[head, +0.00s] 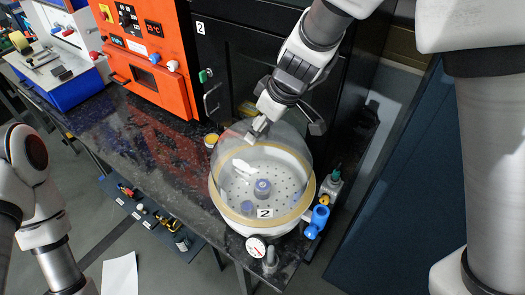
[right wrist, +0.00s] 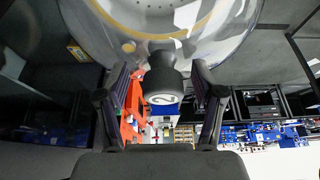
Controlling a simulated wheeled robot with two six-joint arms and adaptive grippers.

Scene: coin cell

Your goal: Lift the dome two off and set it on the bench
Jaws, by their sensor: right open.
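Dome two is a clear dome (head: 288,143) seated on a white round base with a tan rim (head: 216,197) and a "2" label (head: 265,213). It also shows overhead in the right wrist view (right wrist: 235,30). My right gripper (head: 268,112) is at the top of the dome, coming from above. In the right wrist view its two fingers (right wrist: 160,72) stand apart on either side of the dome's dark knob (right wrist: 162,85), which bears a "2". Gaps show between the knob and both fingers. My left gripper is out of view; only its arm shows at the left.
The dark bench (head: 150,140) has clear room left of the base. An orange instrument (head: 150,65) stands at its back. A gauge (head: 256,247) and blue valve (head: 318,220) stick out from the base. A small jar (head: 211,140) stands behind, a bottle (head: 332,185) right.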

